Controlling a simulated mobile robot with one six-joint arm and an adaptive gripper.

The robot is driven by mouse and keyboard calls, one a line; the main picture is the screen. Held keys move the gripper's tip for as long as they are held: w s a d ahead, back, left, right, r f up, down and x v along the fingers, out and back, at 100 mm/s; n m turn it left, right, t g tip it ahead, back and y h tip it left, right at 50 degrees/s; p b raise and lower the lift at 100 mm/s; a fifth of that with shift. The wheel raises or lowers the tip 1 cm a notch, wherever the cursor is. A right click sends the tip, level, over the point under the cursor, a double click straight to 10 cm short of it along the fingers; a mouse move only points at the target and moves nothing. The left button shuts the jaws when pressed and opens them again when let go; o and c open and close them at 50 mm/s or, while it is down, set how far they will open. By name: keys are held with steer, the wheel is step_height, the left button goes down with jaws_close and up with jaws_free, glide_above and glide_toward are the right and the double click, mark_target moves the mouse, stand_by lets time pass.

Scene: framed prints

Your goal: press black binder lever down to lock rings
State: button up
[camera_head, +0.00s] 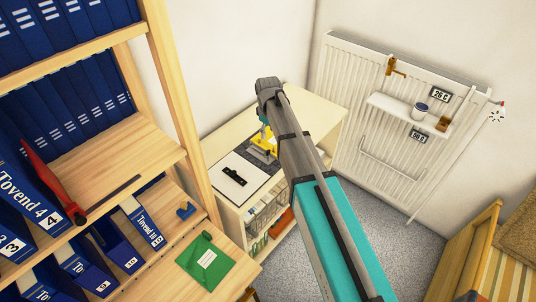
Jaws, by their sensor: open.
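An open binder (258,192) appears to lie on the low light-wood cabinet, with a pale inner face and dark edges. A small black piece (234,176), which looks like the binder lever, is on its left part; its exact angle is too small to tell. My arm reaches in from the lower right. My gripper (263,154), a yellow and grey shape below the dark wrist, is open and points down over the far part of the binder. It is right of and behind the black piece, apart from it. The rings cannot be made out.
A wooden shelf (160,100) with blue binders stands at the left. A radiator (345,95) with a small white shelf (400,112) is on the right wall. Grey floor is free beside the cabinet (310,115).

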mark_target(268, 151)
steer(key=shift+f+b, duration=5.2)
steer(key=shift+f, duration=0.3)
jaws_close()
